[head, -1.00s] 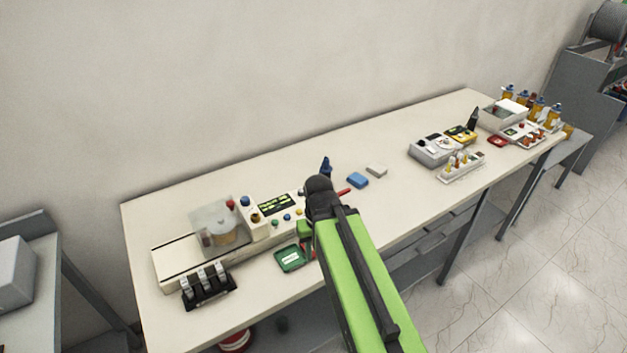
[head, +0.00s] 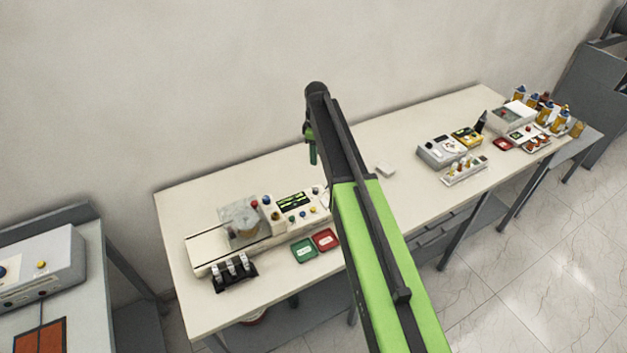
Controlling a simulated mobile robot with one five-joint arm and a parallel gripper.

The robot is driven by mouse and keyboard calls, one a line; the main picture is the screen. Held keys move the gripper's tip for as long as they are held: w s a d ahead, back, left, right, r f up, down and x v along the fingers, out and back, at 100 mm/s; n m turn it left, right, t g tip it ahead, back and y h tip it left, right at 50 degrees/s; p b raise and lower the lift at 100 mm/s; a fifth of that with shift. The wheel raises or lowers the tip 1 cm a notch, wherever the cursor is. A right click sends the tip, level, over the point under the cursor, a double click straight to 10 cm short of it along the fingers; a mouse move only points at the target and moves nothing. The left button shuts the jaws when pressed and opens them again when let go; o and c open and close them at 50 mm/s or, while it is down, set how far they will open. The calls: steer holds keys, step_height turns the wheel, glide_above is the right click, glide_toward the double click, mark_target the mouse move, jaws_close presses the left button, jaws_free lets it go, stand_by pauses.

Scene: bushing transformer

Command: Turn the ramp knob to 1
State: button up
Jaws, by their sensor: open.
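A long cream test device (head: 215,249) lies at the left end of the table. It has a green-lit display (head: 294,201) with small coloured knobs or buttons (head: 301,216) beside and below it. I cannot read which of these is the ramp knob, or its setting; my arm hides the device's right end. My gripper (head: 312,152) hangs down from the end of my raised arm, above and behind the device, apart from it. It looks empty, with only a green and dark finger showing clearly.
A green tray (head: 304,250) and a red tray (head: 325,239) lie in front of the device, near black clamps (head: 233,271). A white block (head: 385,169) and a grey meter box (head: 440,151) stand to the right. Another bench with a grey box (head: 42,268) is at left.

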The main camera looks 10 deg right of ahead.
mark_target(316, 189)
step_height(316, 189, down, 18)
steer(key=b, duration=1.7)
steer(key=shift+s+r+b, duration=0.1)
steer(key=shift+b, duration=0.25)
steer(key=shift+r, duration=0.1)
